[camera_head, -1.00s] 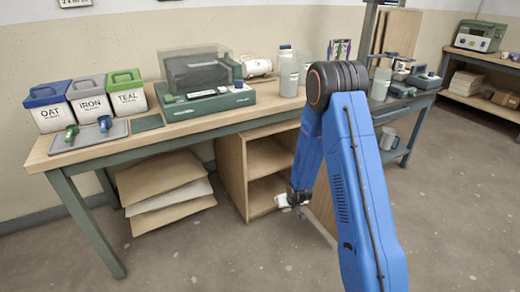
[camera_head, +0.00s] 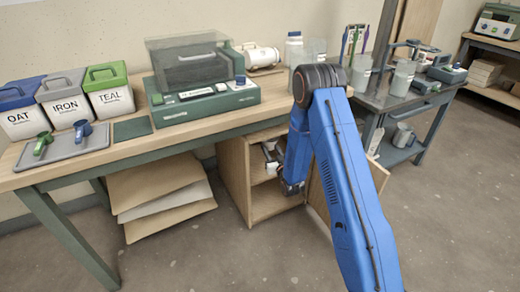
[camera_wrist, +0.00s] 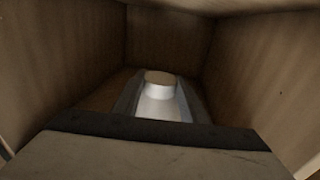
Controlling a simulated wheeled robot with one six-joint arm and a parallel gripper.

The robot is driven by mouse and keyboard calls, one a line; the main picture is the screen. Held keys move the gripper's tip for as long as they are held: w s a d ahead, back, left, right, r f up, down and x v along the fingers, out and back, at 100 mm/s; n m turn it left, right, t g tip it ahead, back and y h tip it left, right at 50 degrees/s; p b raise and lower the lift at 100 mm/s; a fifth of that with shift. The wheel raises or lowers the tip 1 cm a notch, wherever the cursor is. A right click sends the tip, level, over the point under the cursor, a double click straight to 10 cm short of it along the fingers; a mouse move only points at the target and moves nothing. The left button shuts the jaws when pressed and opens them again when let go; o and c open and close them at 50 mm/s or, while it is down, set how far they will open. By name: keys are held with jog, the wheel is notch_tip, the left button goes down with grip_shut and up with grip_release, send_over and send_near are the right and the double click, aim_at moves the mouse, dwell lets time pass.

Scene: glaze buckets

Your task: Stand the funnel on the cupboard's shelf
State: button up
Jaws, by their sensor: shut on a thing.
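The white funnel (camera_wrist: 160,92) is between the two fingers of my gripper (camera_wrist: 158,106) in the wrist view. My gripper is shut on it. The cupboard (camera_head: 234,174) stands under the bench with its front open. Its shelf (camera_head: 261,180) divides an upper space from a lower one. In the head view my gripper (camera_head: 271,158) is at the upper opening, partly hidden by my arm. The wrist view shows wooden walls on both sides and a back wall beyond the funnel. Whether the funnel touches the shelf cannot be told.
An open cupboard door (camera_head: 318,205) stands to the right, partly behind my arm. The bench top (camera_head: 200,122) is above the cupboard. Flat sheets (camera_head: 165,195) lean under the bench to the left. Open floor (camera_head: 215,255) lies in front.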

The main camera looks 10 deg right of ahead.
jog(key=shift+f, duration=0.15)
jog(key=shift+a+f, duration=0.1)
jog(key=shift+f, duration=4.6)
jog(key=shift+f, duration=0.6)
jog(key=o, duration=1.1)
